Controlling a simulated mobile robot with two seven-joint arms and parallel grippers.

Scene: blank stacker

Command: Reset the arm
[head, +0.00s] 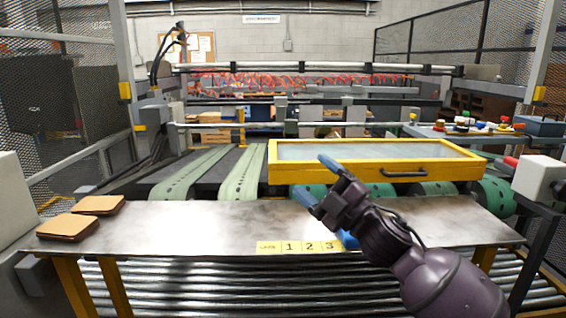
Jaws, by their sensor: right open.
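My right arm comes in from the lower right, and its dark gripper (316,178) with blue fingertips is raised over the metal table (190,225). It is open, with nothing between its fingers. It overlaps the front of the yellow-framed box (440,174) in the picture; I cannot tell how far apart they are. My left gripper is not in view.
Two brown flat pieces (98,205) (67,227) lie at the table's left end. Rollers (200,285) run below, green belts (190,173) behind. The table's middle left is clear.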

